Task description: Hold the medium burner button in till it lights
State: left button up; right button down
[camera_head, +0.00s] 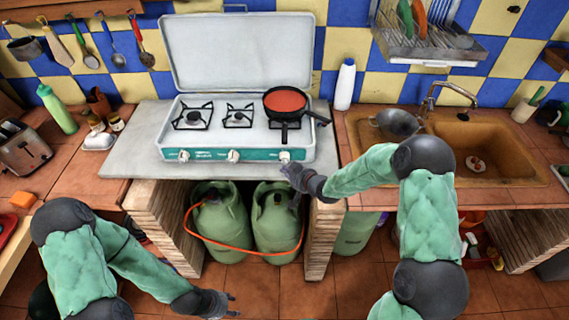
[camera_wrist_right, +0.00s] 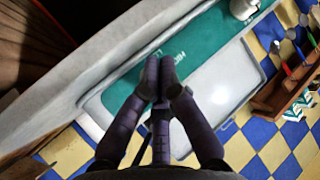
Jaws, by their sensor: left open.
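The white camping stove (camera_head: 238,95) stands on the grey counter with its lid up. Its teal front panel (camera_head: 258,155) carries a left knob (camera_head: 183,155), a middle knob (camera_head: 233,155) and a right knob (camera_head: 284,156). My right gripper (camera_head: 287,170) is just below and in front of the right knob. In the right wrist view its fingertips (camera_wrist_right: 160,72) are together in front of the teal panel (camera_wrist_right: 185,50), with one white knob (camera_wrist_right: 243,9) at the top right. Contact cannot be told. My left gripper (camera_head: 230,305) is open and empty, low before the counter. No flame is visible.
A red-filled pan (camera_head: 285,101) sits on the right burner, its handle pointing right. A white bottle (camera_head: 344,85) stands right of the stove. Green gas bottles (camera_head: 222,222) with an orange hose are below the counter. The floor in front is clear.

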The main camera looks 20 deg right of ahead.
jog(key=shift+w, duration=0.2)
dwell(0.6)
jog(key=shift+w+d, duration=0.1)
jog(key=shift+w, duration=0.1)
jog(key=shift+w+d, duration=0.15)
jog(key=shift+w, duration=0.25)
dwell(2.4)
jog(key=shift+s, duration=0.15)
jog(key=shift+s+a+b, duration=0.25)
jog(key=shift+s+b, duration=0.05)
jog(key=shift+s, duration=0.35)
jog(key=shift+s, duration=0.1)
jog(key=shift+s+a, duration=0.25)
jog(key=shift+s, duration=0.55)
jog(key=shift+s+a, duration=0.2)
jog(key=shift+s, duration=0.55)
jog(key=shift+s+a, duration=0.25)
jog(key=shift+s, duration=0.55)
